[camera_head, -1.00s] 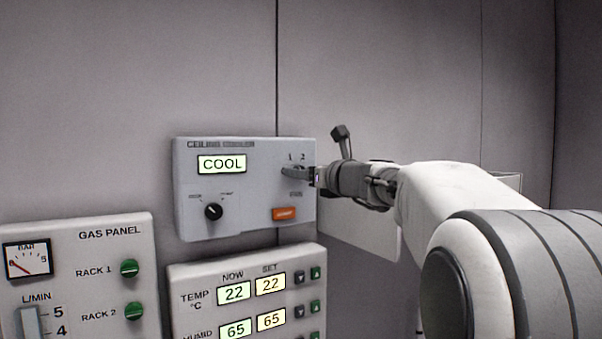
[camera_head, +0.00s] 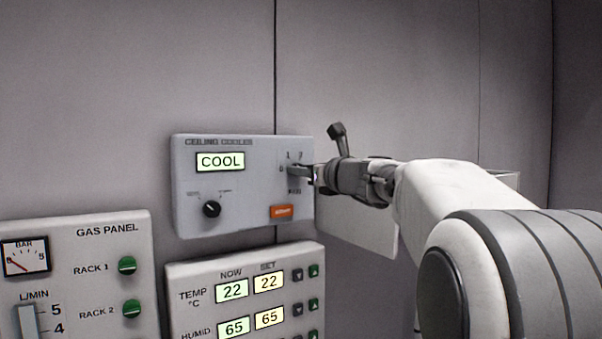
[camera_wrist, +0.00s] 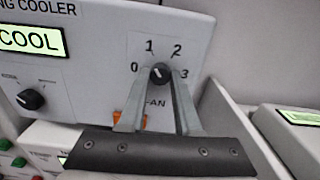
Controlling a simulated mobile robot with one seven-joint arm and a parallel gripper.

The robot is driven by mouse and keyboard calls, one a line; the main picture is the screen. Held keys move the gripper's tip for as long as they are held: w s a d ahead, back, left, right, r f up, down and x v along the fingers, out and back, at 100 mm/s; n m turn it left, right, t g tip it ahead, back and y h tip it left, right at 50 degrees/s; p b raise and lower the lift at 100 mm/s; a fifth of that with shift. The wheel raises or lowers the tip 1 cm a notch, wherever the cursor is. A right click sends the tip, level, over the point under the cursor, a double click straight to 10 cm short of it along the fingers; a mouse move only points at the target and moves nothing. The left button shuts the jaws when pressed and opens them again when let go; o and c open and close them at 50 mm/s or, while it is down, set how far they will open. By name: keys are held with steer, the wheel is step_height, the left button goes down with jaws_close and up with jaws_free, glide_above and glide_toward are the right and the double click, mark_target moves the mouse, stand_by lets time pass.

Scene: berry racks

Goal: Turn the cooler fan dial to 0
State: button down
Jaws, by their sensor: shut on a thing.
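The ceiling cooler panel (camera_head: 244,210) hangs on the wall, with its display reading COOL. Its fan dial (camera_wrist: 160,72) is a small dark knob with the numbers 0, 1, 2 and 3 around it in the wrist view. A pale mark shows on the knob, but I cannot tell for sure which number it points to. My gripper (camera_wrist: 160,82) is shut on the fan dial, one grey finger on each side. In the head view my gripper (camera_head: 299,172) reaches the panel from the right, and its fingers hide the dial.
A second dark dial (camera_head: 211,209) and an orange button (camera_head: 281,212) are on the same panel. Below are the temperature and humidity panel (camera_head: 200,275) and the gas panel (camera_head: 100,250). The wall above is clear.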

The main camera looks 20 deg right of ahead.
steer(key=n+b, duration=0.8)
steer(key=n, duration=0.3)
steer(key=shift+n, duration=0.3)
stand_by(0.4)
steer(key=c, duration=0.6)
jaws_free()
steer(key=shift+d, duration=0.1)
